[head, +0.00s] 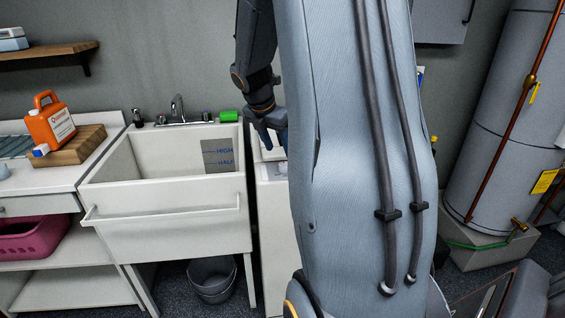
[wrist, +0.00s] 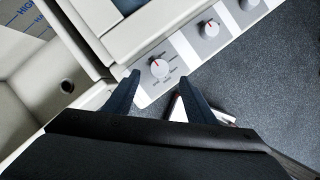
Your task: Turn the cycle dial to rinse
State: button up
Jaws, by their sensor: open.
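In the wrist view a white round dial (wrist: 159,68) with a red pointer mark sits on the pale control panel (wrist: 184,48) of a white machine. Small labels ring this dial, too small to read. My gripper (wrist: 158,79) is open, with one dark blue finger to each side of the dial in the picture; I cannot tell whether they touch it. In the head view my gripper (head: 268,132) points down over the white machine (head: 275,218), right of the sink. My arm hides much of the machine there, and the dial does not show.
Two more red-marked dials (wrist: 208,28) (wrist: 248,4) sit farther along the panel. A white sink (head: 170,205) stands left of the machine, with a faucet (head: 178,108) and a green object (head: 228,116) on its back edge. A grey bucket (head: 212,280) stands below.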

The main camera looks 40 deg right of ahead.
aim_at(284, 164)
jog(key=x, duration=0.7)
jog(key=shift+f+p, duration=0.15)
jog(key=shift+p, duration=0.2)
jog(key=c, duration=1)
jog(key=shift+c, duration=0.2)
jog(key=shift+w, duration=0.1)
